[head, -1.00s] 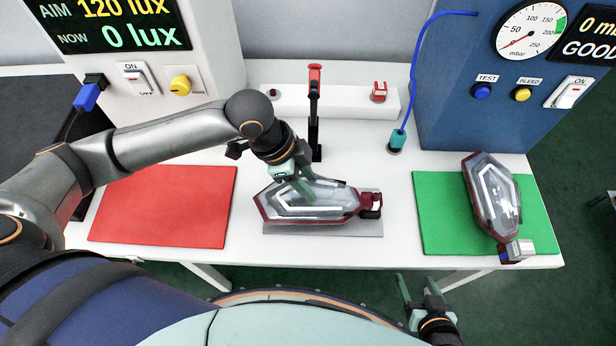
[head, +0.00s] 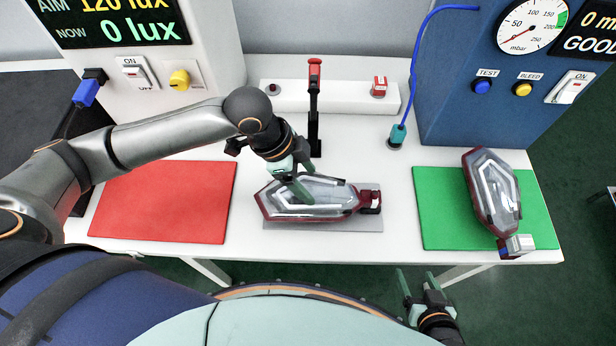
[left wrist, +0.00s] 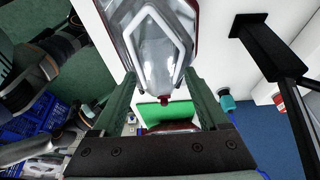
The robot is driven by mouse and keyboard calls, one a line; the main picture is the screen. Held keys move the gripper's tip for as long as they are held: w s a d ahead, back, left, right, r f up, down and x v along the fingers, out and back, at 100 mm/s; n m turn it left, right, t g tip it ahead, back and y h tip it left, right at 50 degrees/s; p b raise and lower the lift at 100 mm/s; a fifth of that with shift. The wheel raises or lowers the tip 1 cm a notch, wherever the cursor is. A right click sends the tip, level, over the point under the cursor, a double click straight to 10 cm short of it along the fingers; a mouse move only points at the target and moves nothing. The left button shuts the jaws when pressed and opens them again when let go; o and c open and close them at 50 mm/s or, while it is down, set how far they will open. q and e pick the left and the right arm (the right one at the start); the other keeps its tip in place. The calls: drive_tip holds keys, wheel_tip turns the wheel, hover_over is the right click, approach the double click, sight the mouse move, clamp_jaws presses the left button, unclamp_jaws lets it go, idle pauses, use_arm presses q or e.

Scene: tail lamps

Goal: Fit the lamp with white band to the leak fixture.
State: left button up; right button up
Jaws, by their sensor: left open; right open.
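One lamp (head: 312,199), clear-lensed with a dark red housing, lies on a grey plate (head: 330,227) at the middle of the table, its red connector end to the right. A second lamp (head: 492,195) lies on the green mat, with a whitish-grey block at its near end. Which lamp has the white band is not clear. My left gripper (head: 295,184) is open over the left part of the middle lamp; in the left wrist view that lamp (left wrist: 155,45) shows beyond the spread fingers. My right gripper (head: 417,278) is open and empty at the table's front edge.
A black post clamp with a red top (head: 315,110) stands behind the plate. A blue hose ends in a teal plug (head: 397,136). The blue cabinet (head: 470,110) carries a gauge reading near zero and "GOOD". The red mat (head: 165,200) is empty.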

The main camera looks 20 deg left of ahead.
use_arm(q)
drive_tip(key=v, duration=1.2)
drive_tip(key=shift+p, duration=0.45)
